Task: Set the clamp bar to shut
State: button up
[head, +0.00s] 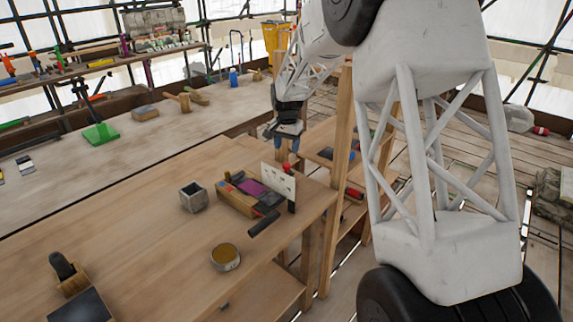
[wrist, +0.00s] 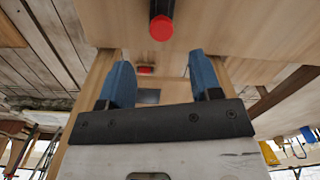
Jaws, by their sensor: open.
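A wooden fixture (head: 237,200) with a purple pad and grey parts sits on the bench near its right end. An upright white plate (head: 278,183) with dark dots stands at its right side. A black bar (head: 264,223) sticks out at its front; I cannot tell for sure that this is the clamp bar, or its setting.
A grey open cube (head: 194,197) and a round tin (head: 225,257) stand left of and in front of the fixture. The bench middle is clear. A wooden post (head: 341,150) rises right of my gripper.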

aim_at(286, 164)
jog(key=shift+w+f, duration=0.1)
jog(key=shift+w, duration=0.05)
jog(key=shift+f, duration=0.1)
jog(key=shift+f, duration=3.8)
jog(key=shift+a, duration=0.1)
grip_shut()
